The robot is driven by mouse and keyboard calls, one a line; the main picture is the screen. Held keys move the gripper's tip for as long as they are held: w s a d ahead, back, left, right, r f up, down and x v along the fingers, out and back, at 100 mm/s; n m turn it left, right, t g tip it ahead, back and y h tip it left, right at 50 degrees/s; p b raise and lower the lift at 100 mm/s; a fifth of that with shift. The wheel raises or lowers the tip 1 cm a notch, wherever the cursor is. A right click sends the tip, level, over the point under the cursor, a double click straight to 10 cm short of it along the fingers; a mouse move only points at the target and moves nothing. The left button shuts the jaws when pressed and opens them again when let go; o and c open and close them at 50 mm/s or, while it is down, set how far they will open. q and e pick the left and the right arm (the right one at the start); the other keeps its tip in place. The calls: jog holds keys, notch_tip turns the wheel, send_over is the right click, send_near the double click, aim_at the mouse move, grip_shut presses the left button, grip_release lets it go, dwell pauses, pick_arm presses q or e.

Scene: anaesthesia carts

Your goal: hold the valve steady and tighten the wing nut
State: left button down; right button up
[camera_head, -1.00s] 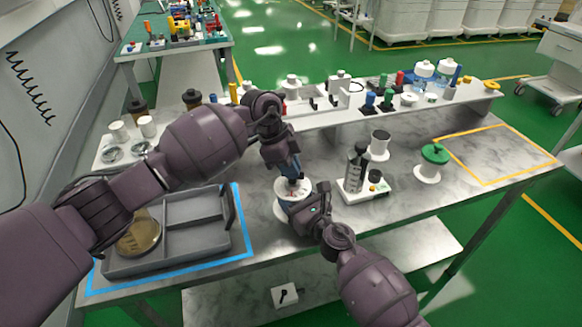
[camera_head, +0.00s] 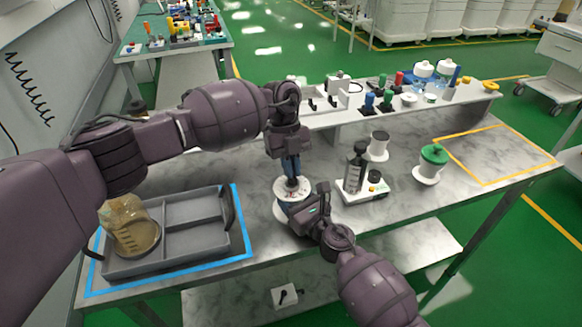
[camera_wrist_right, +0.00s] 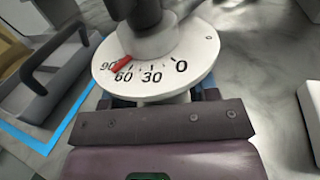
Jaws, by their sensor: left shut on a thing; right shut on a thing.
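The valve (camera_head: 281,190) stands upright on the marble-topped bench, with a round white dial. In the right wrist view the dial (camera_wrist_right: 158,77) is marked 0, 30, 60 and 90, and a red pointer (camera_wrist_right: 121,63) sits between 60 and 90. My left gripper (camera_head: 292,180) comes down from above and is shut at the valve's top centre, on the wing nut, which its fingers hide. My right gripper (camera_head: 291,206) comes from the front, below the dial, and is shut on the valve's body. The dial hides most of that grasp.
A grey divided tray (camera_head: 195,225) with an amber jar (camera_head: 130,228) lies to the left inside blue tape. A dark bottle (camera_head: 355,170) on a white base stands close on the right. A green-topped spool (camera_head: 433,158) and a yellow-taped empty area lie farther right.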

pick_arm(q)
jog(key=m+y, duration=0.2)
jog(key=m, duration=0.2)
jog(key=shift+d+m, duration=0.1)
jog(key=shift+m, duration=0.2)
jog(key=m, duration=0.2)
jog(key=m+y, duration=0.1)
jog(key=m, duration=0.1)
jog(key=shift+m+y, duration=0.3)
jog(key=m, duration=0.2)
jog(key=m+t+y, duration=0.1)
jog(key=m, duration=0.1)
jog(key=shift+d+m+y, duration=0.1)
jog(key=shift+m+y, duration=0.2)
jog(key=shift+m+t+y, duration=0.3)
jog(key=shift+m+t, duration=0.4)
jog(key=shift+m, duration=1.2)
jog(key=shift+s, duration=0.1)
jog(key=c, duration=1.3)
grip_release()
jog(key=shift+o, duration=0.2)
jog(key=v, duration=1.2)
